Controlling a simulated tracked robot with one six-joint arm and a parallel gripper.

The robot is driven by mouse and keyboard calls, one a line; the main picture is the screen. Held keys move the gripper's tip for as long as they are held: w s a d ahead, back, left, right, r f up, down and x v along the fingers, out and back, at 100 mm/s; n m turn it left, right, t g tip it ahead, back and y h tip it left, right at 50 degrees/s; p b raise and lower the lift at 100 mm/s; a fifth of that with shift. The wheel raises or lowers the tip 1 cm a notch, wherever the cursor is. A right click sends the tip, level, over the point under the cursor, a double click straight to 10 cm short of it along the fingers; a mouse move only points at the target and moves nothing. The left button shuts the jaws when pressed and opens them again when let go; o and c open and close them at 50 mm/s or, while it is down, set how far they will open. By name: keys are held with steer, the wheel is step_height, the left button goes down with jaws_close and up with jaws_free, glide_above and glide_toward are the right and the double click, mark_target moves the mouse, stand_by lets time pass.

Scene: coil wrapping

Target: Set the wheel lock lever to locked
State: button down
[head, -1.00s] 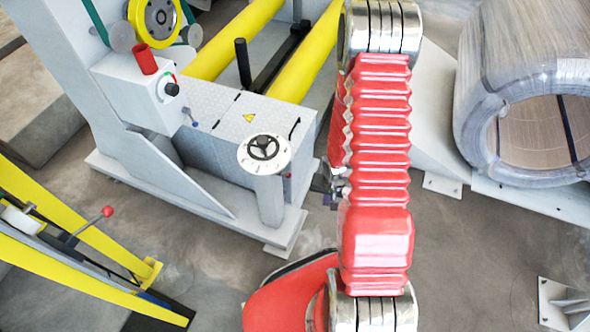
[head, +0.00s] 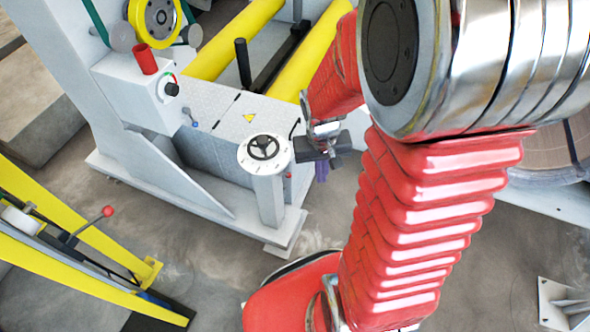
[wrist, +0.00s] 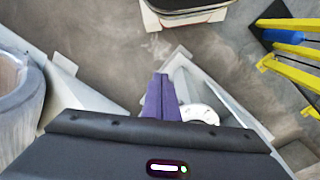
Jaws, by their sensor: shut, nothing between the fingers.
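The white machine has a handwheel (head: 263,147) with a black hub and a marked white dial, on a grey post. I cannot tell surely which part is the wheel lock lever. A small blue-tipped lever (head: 190,117) sits on the machine's side, and a small red-tipped part (head: 288,174) shows just right of the post. My gripper (head: 321,172), with purple fingers, is right of the handwheel, apart from it in the picture. In the wrist view the fingers (wrist: 160,97) are together and empty, and the white dial (wrist: 199,114) shows beside them, partly hidden by the gripper body.
A red-knobbed lever (head: 107,211) stands on the yellow-railed frame at the left. A control box (head: 140,95) with a black knob and a red cup is above the machine's plate. A wrapped coil (wrist: 20,105) is at the wrist view's left. Bare floor (head: 225,285) lies in front.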

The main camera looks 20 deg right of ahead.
steer(key=s+a+r+n+t, duration=0.1)
steer(key=a+r, duration=0.4)
steer(key=r, duration=0.6)
steer(key=s+a+r+n+t, duration=0.2)
steer(key=s+a+r+t, duration=0.2)
steer(key=r, duration=0.7)
steer(key=shift+s+a+r+n+y, duration=0.15)
steer(key=shift+s+a+n+y, duration=0.25)
steer(key=shift+a, duration=0.85)
steer(key=shift+s, duration=0.1)
